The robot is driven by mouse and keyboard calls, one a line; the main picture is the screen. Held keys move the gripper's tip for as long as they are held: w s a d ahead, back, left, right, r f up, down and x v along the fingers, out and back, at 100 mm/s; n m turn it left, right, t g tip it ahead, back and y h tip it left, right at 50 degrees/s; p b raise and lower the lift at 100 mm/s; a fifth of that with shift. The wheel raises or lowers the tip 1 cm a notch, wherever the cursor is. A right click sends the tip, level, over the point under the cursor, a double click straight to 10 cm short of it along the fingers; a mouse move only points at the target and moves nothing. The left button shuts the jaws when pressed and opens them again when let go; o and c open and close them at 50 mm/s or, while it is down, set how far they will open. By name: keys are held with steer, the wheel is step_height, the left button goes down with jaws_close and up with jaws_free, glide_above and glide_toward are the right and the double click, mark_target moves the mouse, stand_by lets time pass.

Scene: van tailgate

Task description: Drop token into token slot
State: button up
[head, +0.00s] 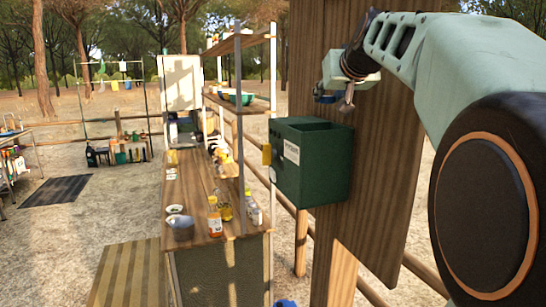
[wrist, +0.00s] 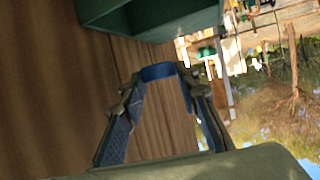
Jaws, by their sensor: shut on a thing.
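My gripper (head: 336,101) is above and behind the dark green box at its right rear, close to the wooden board. In the wrist view, my gripper (wrist: 160,78) is shut on a small blue piece (wrist: 158,71), apparently the token, held between the fingertips. The green box (head: 322,176) is open at the top, has a white label on its front, and is fixed to the board; it seems to be the token slot. Its rim also shows in the wrist view (wrist: 150,28), apart from the held piece. The inside bottom of the box is hidden.
The wooden board (head: 375,185) stands right behind the box and close to my arm. A wooden counter (head: 200,205) with bottles and bowls is at the left, with a shelf post (head: 241,130) rising from it. Open space lies above the box.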

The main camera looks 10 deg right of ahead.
step_height(320, 180, down, 6)
steer(key=b, duration=0.4)
steer(key=shift+r, duration=0.1)
steer(key=o, duration=0.9)
steer(key=shift+o, duration=0.2)
steer(key=shift+r, duration=5)
